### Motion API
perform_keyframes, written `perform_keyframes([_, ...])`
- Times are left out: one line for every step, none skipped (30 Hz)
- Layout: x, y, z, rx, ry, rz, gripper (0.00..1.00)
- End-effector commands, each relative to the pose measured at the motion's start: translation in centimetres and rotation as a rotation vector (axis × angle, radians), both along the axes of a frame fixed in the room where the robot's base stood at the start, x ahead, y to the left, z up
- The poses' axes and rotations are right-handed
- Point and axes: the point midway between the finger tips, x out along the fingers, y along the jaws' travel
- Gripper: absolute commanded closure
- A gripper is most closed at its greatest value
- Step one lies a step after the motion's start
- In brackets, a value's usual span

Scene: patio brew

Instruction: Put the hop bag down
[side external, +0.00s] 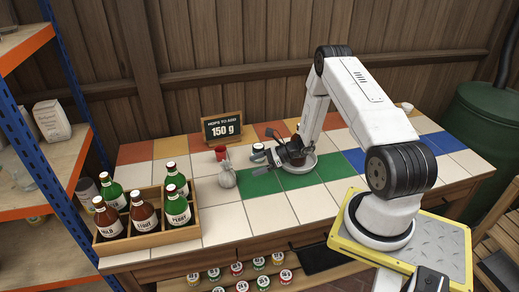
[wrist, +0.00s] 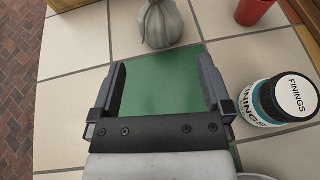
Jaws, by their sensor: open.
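The hop bag, a grey tied cloth bag (side external: 227,177), sits upright on the tiled tabletop (side external: 305,205). In the wrist view the bag (wrist: 163,24) stands just beyond my fingertips, on a pale tile by the edge of a green one. Its top is cut off there. My gripper (wrist: 162,66) is open and empty, its fingers over the green tile. In the side view my gripper (side external: 264,165) is low over the table, to the right of the bag and apart from it.
A finings jar (wrist: 277,100) stands close beside my right finger. A red cup (side external: 220,153) is behind the bag. A round pale dish (side external: 300,165) lies under my wrist. A wooden crate (side external: 150,240) of bottles stands left. Front tiles are clear.

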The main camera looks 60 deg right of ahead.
Motion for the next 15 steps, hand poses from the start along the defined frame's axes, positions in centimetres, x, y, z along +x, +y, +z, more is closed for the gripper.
perform_keyframes([0.0,0.1,0.0,-0.003,0.001,0.004,0.0])
perform_keyframes([0.0,0.2,0.1,-0.005,0.001,0.008,0.0])
perform_keyframes([0.1,0.3,0.2,-0.009,0.003,0.018,0.0])
perform_keyframes([0.1,0.5,0.3,-0.015,0.005,0.027,0.0])
perform_keyframes([0.1,0.7,0.5,-0.022,0.007,0.039,0.0])
perform_keyframes([0.1,1.1,0.7,-0.035,0.011,0.06,0.0])
perform_keyframes([0.2,1.5,0.9,-0.046,0.015,0.081,0.0])
perform_keyframes([0.2,2.0,1.2,-0.058,0.018,0.103,0.0])
perform_keyframes([0.2,2.6,1.6,-0.081,0.024,0.14,0.0])
perform_keyframes([0.1,3.2,1.9,-0.098,0.029,0.171,0.0])
perform_keyframes([0.1,3.8,2.3,-0.119,0.034,0.204,0.0])
perform_keyframes([0.0,4.7,2.8,-0.149,0.041,0.253,0.0])
perform_keyframes([-0.1,5.4,3.2,-0.172,0.045,0.293,0.0])
perform_keyframes([-0.2,6.1,3.7,-0.201,0.05,0.335,0.0])
perform_keyframes([-0.5,7.0,4.3,-0.238,0.054,0.394,0.0])
